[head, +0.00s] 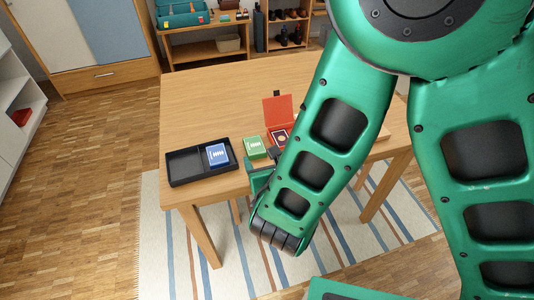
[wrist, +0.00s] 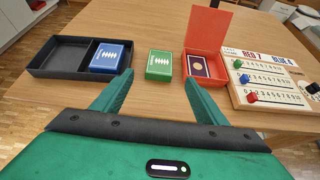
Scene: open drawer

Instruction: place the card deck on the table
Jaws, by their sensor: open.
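A green card deck (wrist: 159,65) lies flat on the wooden table (wrist: 150,100), just beyond and between my fingertips in the wrist view. In the head view the green deck (head: 255,148) is right of a black tray (head: 187,167). A blue card deck (wrist: 107,57) is in the tray's right compartment; the left compartment is empty. A dark purple deck (wrist: 198,67) sits in an open red box (wrist: 206,36) to the right. My gripper (wrist: 157,82) is open and empty, close to the table's near edge. My arm partly hides the red box in the head view.
A scoreboard (wrist: 268,78) with coloured pegs stands right of the red box. The table's left and back areas (head: 200,100) are clear. Shelves (head: 222,45) and a cabinet (head: 95,40) stand behind. A striped rug (head: 160,230) lies under the table.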

